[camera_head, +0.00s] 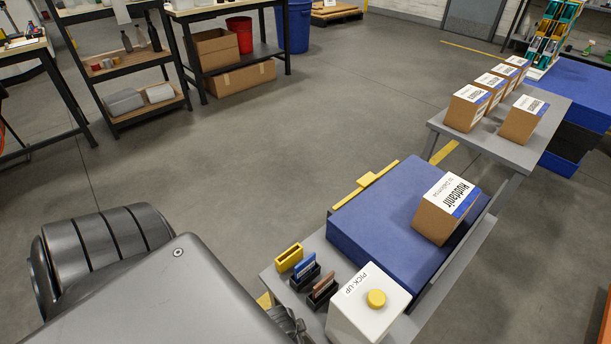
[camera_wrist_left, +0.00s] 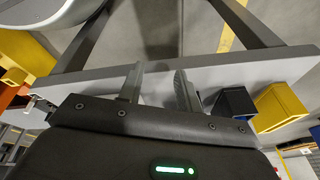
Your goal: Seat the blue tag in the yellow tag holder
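The yellow tag holder (camera_head: 289,257) is an open block near the left end of the grey table. Next to it the blue tag (camera_head: 304,265) stands upright in a black holder (camera_head: 307,277). The yellow holder (camera_wrist_left: 281,106) also shows at the right of the left wrist view, beside a dark holder (camera_wrist_left: 235,104). My left gripper (camera_wrist_left: 158,85) has its two fingers apart at the table edge, with no tag visible between them. In the head view it is mostly hidden behind my arm at the bottom. My right gripper is out of view.
A brown tag (camera_head: 325,285) stands in a second black holder beside the blue one. A blue platform (camera_head: 376,225) carries a carton (camera_head: 440,215). More cartons stand on a grey table beyond.

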